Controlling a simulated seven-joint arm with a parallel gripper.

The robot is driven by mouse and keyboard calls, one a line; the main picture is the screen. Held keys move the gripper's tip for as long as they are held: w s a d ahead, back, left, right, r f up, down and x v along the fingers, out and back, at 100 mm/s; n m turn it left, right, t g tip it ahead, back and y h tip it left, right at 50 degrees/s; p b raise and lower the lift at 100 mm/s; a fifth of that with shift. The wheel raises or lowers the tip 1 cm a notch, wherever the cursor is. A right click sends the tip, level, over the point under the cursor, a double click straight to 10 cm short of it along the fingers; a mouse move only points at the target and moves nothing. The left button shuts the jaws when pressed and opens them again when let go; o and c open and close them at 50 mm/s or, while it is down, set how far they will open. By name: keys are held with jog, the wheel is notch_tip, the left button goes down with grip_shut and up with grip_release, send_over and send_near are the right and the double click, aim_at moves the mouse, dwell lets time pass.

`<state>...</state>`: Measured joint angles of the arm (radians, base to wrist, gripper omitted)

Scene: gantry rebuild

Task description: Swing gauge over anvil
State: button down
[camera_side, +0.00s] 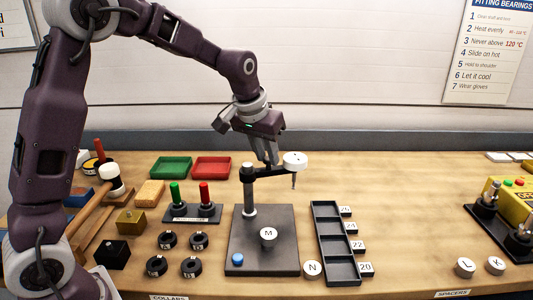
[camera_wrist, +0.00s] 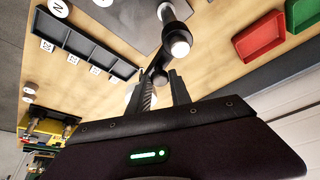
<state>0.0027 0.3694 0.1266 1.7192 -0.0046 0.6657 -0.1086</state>
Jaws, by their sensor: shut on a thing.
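The gauge (camera_side: 294,160) is a white round dial with a thin probe hanging down, on a black swing arm (camera_side: 262,173) that turns on an upright post (camera_side: 249,195). The post stands on a dark base plate (camera_side: 243,222). My gripper (camera_side: 272,162) points down and is shut on the swing arm between post and dial. In the wrist view the fingers (camera_wrist: 163,88) straddle the arm, and the dial is mostly hidden behind a finger. A white disc marked M (camera_side: 268,234) sits toward the front of the plate, and any anvil under it is hidden. The gauge hangs behind and right of M.
A blue button-like piece (camera_side: 238,259) is on the plate's front left. A black slotted tray (camera_side: 325,240) with number tags stands to the right, with disc N (camera_side: 312,269) beside it. Black collars (camera_side: 168,240) lie left. Red (camera_side: 211,167) and green trays lie behind.

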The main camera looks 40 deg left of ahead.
dwell(0.6)
jog(key=shift+s+d+m+g+h, duration=0.3)
jog(key=shift+s+m+h, duration=0.6)
jog(key=shift+m, duration=1.75)
jog(key=shift+s+d+m+g+h, duration=0.1)
jog(key=shift+s+m+g+h, duration=0.65)
jog(key=shift+m, duration=1.85)
jog(key=shift+s+d+m+g+h, duration=0.2)
jog(key=shift+s+m+h, duration=0.9)
jog(key=shift+m, duration=1.55)
jog(key=shift+s+y, duration=0.15)
jog(key=shift+y, duration=0.1)
jog(key=c, duration=1.2)
grip_release()
jog(key=shift+o, duration=0.2)
jog(key=v, duration=0.7)
